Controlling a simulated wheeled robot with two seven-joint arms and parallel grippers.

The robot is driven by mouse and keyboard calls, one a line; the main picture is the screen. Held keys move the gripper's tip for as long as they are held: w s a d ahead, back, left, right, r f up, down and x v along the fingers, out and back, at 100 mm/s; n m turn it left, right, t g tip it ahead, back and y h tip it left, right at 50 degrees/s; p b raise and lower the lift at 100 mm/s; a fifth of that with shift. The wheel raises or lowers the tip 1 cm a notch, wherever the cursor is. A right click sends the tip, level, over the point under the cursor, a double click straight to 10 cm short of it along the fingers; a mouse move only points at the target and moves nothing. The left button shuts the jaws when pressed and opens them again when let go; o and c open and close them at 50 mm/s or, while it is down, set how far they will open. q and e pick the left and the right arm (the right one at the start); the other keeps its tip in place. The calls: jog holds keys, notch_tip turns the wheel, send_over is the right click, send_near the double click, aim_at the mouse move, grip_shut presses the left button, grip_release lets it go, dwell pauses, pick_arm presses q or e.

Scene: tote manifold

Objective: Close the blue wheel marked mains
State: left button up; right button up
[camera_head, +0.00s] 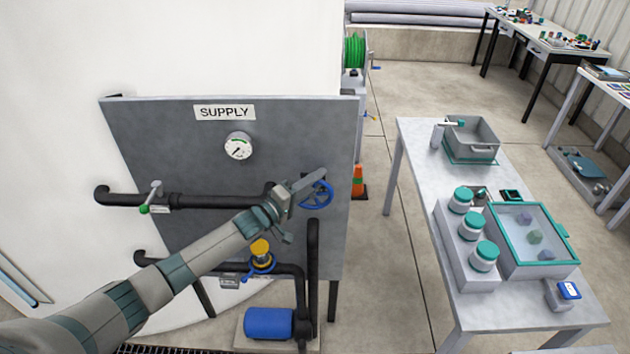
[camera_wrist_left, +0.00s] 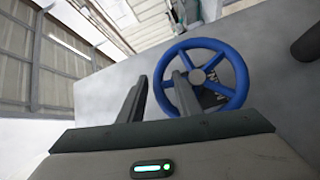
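The blue wheel (camera_head: 317,195) is on the right side of the grey panel, where the pipe ends. It has spokes and also shows in the left wrist view (camera_wrist_left: 238,75). A dark label (camera_wrist_left: 212,97) with partly hidden white letters shows through its spokes. My right gripper is not in view.
The grey panel (camera_head: 200,120) carries a SUPPLY sign (camera_head: 225,112), a gauge (camera_head: 238,146), and a green-tipped lever valve (camera_head: 150,197). A table (camera_head: 415,135) with totes stands to the right.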

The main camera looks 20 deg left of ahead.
pick_arm(q)
grip_shut()
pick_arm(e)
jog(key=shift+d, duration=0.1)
pick_arm(q)
jog(key=shift+w+d+r, duration=0.1)
jog(key=shift+r, duration=0.05)
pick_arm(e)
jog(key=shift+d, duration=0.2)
